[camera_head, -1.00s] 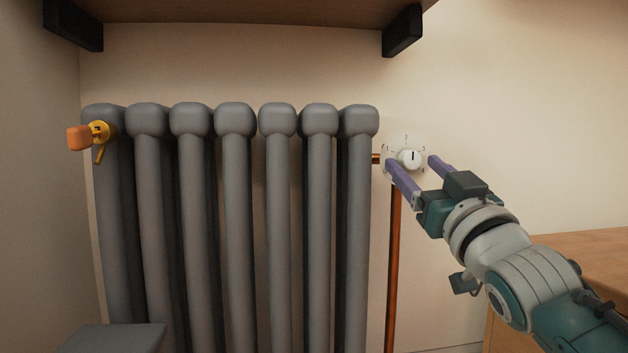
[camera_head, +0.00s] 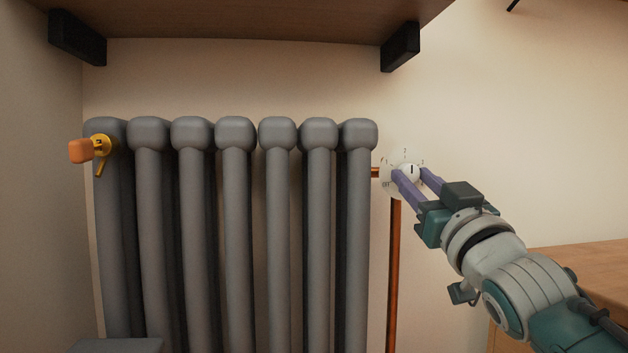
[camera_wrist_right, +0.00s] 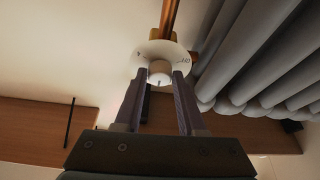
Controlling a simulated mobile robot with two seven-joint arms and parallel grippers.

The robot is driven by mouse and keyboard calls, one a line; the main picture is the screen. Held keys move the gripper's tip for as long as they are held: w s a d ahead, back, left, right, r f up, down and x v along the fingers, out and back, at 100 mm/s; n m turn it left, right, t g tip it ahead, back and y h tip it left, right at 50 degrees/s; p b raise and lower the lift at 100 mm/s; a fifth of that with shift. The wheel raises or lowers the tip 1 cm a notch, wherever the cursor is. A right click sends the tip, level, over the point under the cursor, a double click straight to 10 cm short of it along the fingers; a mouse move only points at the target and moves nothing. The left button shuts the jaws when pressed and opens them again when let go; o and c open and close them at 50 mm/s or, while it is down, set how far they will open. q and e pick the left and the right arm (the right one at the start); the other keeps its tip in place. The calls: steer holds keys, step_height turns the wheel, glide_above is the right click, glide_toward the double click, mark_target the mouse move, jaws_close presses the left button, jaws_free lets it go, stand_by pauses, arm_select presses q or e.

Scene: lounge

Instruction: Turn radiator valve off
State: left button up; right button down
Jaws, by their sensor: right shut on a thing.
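The radiator valve has a round white dial plate (camera_head: 391,185) with numbers and a small white knob (camera_head: 410,170) with a dark mark that points upward. It sits at the right end of the grey radiator (camera_head: 236,220), on a copper pipe. My right gripper (camera_head: 411,178) is shut on the knob, one purple finger on each side. In the right wrist view the knob (camera_wrist_right: 160,72) shows between the fingertips, in front of the dial plate (camera_wrist_right: 178,52). My left gripper is not in view.
A copper pipe (camera_head: 395,270) runs down from the valve. An orange-and-brass fitting (camera_head: 82,151) is at the radiator's left end. A wooden shelf (camera_head: 240,18) on black brackets hangs above. A wooden surface (camera_head: 590,252) stands at the right. The wall right of the valve is bare.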

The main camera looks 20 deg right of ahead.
stand_by(0.3)
